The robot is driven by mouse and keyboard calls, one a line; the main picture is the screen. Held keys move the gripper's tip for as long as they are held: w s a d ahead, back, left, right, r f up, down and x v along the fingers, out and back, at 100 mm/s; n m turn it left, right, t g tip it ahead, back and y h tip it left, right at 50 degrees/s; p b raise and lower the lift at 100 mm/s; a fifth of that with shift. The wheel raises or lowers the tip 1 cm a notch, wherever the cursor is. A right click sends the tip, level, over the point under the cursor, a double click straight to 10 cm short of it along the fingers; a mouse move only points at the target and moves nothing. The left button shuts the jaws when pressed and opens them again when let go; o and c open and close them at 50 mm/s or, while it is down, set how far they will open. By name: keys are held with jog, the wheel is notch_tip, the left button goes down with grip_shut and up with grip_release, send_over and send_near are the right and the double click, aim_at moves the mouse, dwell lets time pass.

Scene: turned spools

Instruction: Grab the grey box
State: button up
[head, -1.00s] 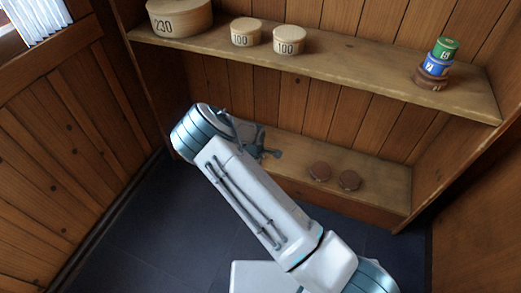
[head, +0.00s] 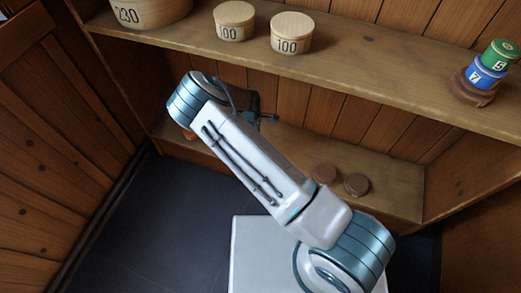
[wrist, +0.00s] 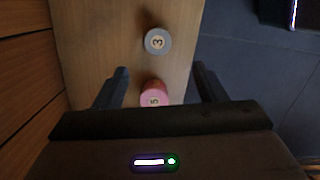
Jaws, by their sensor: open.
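The grey box (wrist: 157,41) is a small round piece with a pale top marked 3. It stands on a wooden shelf board in the wrist view, beyond my fingertips. A pink round piece (wrist: 154,92) marked 5 stands nearer, in the gap between my fingers and partly hidden by my gripper's body. My gripper (wrist: 161,76) is open and holds nothing. In the head view my arm hides most of the gripper, low by the lower shelf, and the grey box cannot be seen.
The upper shelf (head: 350,75) holds round wooden boxes (head: 291,33) and a stack with a blue piece (head: 487,72) and a green piece (head: 499,53). A wooden wall stands at the left.

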jog(key=f, duration=0.2)
jog(key=f+b, duration=0.1)
jog(key=f, duration=0.3)
jog(key=shift+d+f+b, duration=0.2)
jog(key=shift+d+b, duration=0.1)
jog(key=shift+d, duration=0.05)
jog(key=f+b, duration=0.1)
jog(key=f, duration=0.1)
jog(key=d+f+b, duration=0.1)
jog(key=f, duration=0.2)
jog(key=shift+f, duration=0.15)
jog(key=c, duration=1.1)
